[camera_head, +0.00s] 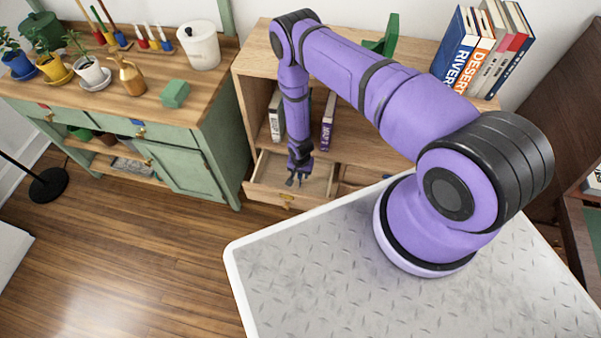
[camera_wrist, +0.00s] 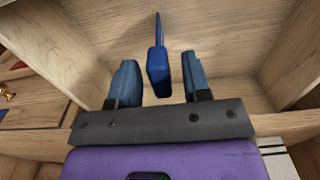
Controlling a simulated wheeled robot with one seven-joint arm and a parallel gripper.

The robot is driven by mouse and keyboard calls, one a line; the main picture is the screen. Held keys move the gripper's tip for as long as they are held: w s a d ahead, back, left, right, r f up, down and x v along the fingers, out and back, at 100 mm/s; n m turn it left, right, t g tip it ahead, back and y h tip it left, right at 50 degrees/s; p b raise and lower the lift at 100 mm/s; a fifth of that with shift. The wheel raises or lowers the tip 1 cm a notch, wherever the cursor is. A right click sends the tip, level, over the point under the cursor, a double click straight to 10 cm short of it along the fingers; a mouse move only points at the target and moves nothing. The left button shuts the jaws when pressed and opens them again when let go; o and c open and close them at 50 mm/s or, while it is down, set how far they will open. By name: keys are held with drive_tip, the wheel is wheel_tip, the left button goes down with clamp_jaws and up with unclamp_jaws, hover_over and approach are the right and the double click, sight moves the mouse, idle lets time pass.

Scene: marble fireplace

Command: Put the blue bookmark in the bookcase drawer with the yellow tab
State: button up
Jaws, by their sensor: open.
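The bookcase drawer (camera_head: 262,180) is pulled open in the head view, with a yellow tab (camera_head: 287,197) on its front. My gripper (camera_head: 297,180) points down into this drawer. In the wrist view my gripper (camera_wrist: 159,62) is open, with one finger on each side of the blue bookmark (camera_wrist: 158,72). Gaps show between the bookmark and both fingers. The bookmark is over or in the drawer's wooden interior (camera_wrist: 215,40); I cannot tell whether it touches the bottom. In the head view the bookmark cannot be told apart from my gripper.
Books stand on the bookcase shelf (camera_head: 328,118) above the drawer, and more books (camera_head: 490,45) stand on top with a green bookend (camera_head: 385,38). A green cabinet (camera_head: 180,165) with plants stands at left. Wooden floor (camera_head: 130,250) in front is clear.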

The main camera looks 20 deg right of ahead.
wheel_tip(320, 180, up, 12)
idle(0.6)
drive_tip(key=shift+r, duration=0.1)
idle(0.9)
